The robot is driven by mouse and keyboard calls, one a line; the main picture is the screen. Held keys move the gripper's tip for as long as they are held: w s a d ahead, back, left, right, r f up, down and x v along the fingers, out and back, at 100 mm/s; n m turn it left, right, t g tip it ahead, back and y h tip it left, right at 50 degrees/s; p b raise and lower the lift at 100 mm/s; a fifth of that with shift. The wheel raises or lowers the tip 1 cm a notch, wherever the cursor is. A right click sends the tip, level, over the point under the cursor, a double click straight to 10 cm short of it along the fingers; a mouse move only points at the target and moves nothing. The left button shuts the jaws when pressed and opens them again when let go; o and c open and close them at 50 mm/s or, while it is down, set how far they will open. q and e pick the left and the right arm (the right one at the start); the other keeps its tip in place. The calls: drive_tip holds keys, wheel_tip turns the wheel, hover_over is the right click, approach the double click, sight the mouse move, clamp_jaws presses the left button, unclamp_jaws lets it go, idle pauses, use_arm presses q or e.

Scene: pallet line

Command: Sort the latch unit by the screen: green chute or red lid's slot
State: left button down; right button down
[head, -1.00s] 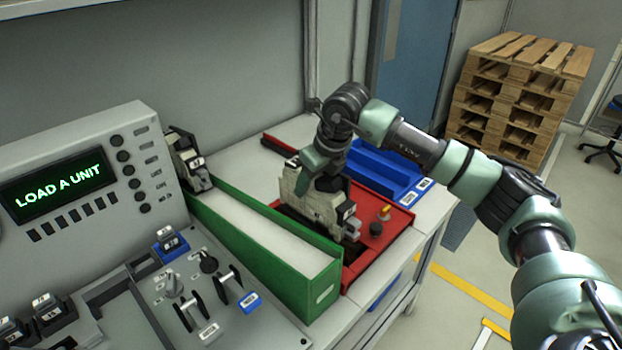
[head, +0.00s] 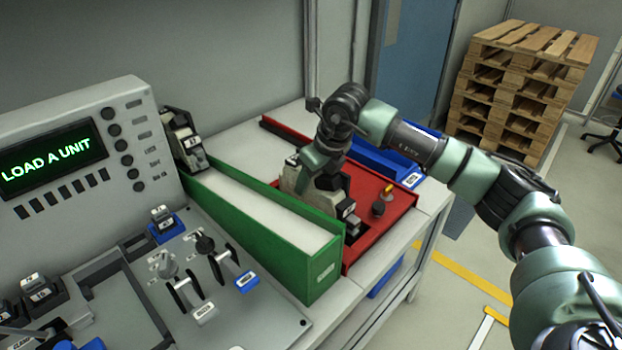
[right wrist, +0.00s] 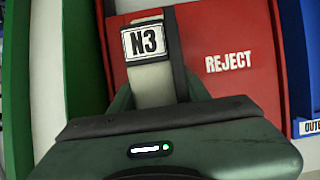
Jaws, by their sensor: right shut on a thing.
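The latch unit (head: 301,181) is a pale block with dark parts. Its label reads N3 in the right wrist view (right wrist: 154,88). My right gripper (head: 318,166) is shut on it, and the unit sits low at the red lid (head: 392,188), which is marked REJECT in the wrist view (right wrist: 228,35). The slot is hidden under the unit, so I cannot tell how deep it sits. The green chute (head: 262,245) stands just left of the unit. The screen (head: 52,160) reads LOAD A UNIT. My left gripper is not in view.
Another latch unit (head: 184,140) stands at the chute's upper end. A blue bin (head: 376,160) lies behind the red lid. The console with levers (head: 215,262) fills the lower left. A pallet stack (head: 525,90) stands beyond the bench on the right.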

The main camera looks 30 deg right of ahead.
drive_tip(key=c, duration=0.6)
unclamp_jaws()
drive_tip(key=v, duration=0.8)
drive_tip(key=shift+b, duration=0.4)
idle(0.5)
